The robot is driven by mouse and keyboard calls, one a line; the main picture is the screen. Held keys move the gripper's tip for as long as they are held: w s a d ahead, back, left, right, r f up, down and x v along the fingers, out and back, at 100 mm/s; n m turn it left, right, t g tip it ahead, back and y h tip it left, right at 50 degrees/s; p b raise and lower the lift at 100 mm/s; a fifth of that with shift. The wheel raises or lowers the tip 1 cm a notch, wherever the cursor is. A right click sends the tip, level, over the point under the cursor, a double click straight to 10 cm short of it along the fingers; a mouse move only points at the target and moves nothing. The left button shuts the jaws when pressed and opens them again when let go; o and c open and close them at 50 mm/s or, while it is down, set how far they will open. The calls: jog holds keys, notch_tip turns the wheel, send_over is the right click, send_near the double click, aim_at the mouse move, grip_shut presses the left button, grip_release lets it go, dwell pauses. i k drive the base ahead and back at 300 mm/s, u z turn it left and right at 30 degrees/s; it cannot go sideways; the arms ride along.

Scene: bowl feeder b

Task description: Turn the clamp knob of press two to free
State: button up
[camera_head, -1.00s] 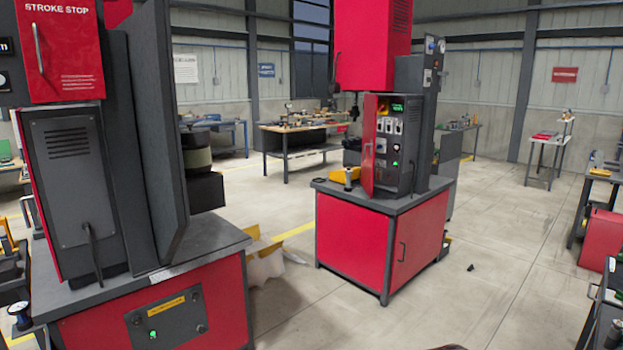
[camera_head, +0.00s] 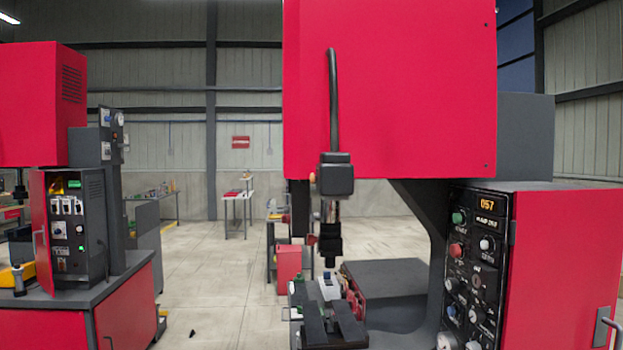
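A large red press (camera_head: 390,90) fills the middle and right of the head view, close to me. Its dark ram (camera_head: 330,235) hangs over a dark fixture (camera_head: 333,325) on its bed. Small red parts (camera_head: 355,298) show beside the fixture; I cannot tell whether one is the clamp knob. A black control panel (camera_head: 473,270) with several knobs and an orange "057" display faces me on its right side. No readable label says which press is number two. My gripper is not in view.
A second red press with an open-doored control cabinet (camera_head: 75,235) stands on a red base (camera_head: 125,310) at left. Clear concrete floor (camera_head: 215,270) lies between the two presses. Small tables (camera_head: 238,205) stand farther back.

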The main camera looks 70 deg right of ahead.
aim_at(312, 239)
jog(key=u, duration=1.4)
jog(key=i, duration=0.2)
jog(key=z, duration=3.3)
